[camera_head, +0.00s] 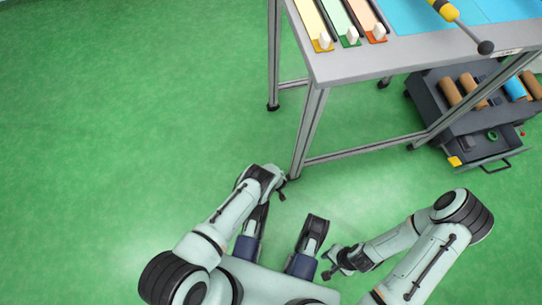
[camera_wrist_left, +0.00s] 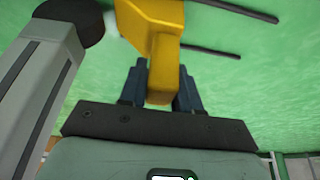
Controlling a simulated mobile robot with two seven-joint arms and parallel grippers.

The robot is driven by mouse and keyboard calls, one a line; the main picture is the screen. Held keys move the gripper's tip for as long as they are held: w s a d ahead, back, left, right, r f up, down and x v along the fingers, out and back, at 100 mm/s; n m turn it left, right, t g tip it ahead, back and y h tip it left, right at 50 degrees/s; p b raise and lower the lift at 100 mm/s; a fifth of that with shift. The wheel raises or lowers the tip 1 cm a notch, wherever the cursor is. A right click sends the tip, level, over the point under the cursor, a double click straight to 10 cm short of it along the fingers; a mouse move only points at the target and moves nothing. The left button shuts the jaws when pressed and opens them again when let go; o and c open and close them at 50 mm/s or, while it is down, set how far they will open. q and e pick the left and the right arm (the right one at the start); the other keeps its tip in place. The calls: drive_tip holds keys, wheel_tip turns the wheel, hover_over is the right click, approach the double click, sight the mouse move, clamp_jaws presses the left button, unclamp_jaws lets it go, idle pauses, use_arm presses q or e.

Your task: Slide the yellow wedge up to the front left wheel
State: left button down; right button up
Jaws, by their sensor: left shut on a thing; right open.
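My left gripper (camera_wrist_left: 160,85) is shut on a yellow piece (camera_wrist_left: 156,62), likely the wedge, which has a broad upper part and a narrower block between the fingers. In the head view my left gripper (camera_head: 281,187) is by the foot of the near table leg; the yellow piece does not show there. My right gripper (camera_head: 331,263) is open and empty, low in the head view. A dark cart (camera_head: 438,125) stands under the table at the right. A small black wheel (camera_head: 410,147) shows at its left lower corner; I cannot tell if it is the front left one.
The grey table (camera_head: 430,60) bears coloured strips (camera_head: 313,22) and a yellow-handled tool (camera_head: 446,10). Its near leg (camera_head: 308,135) and low crossbar (camera_head: 365,148) stand before the cart. Green floor at left is clear.

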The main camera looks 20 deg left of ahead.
use_arm(q)
drive_tip(key=shift+w+d, duration=0.7)
drive_tip(key=shift+d, duration=0.15)
idle(0.7)
drive_tip(key=c, duration=0.7)
unclamp_jaws()
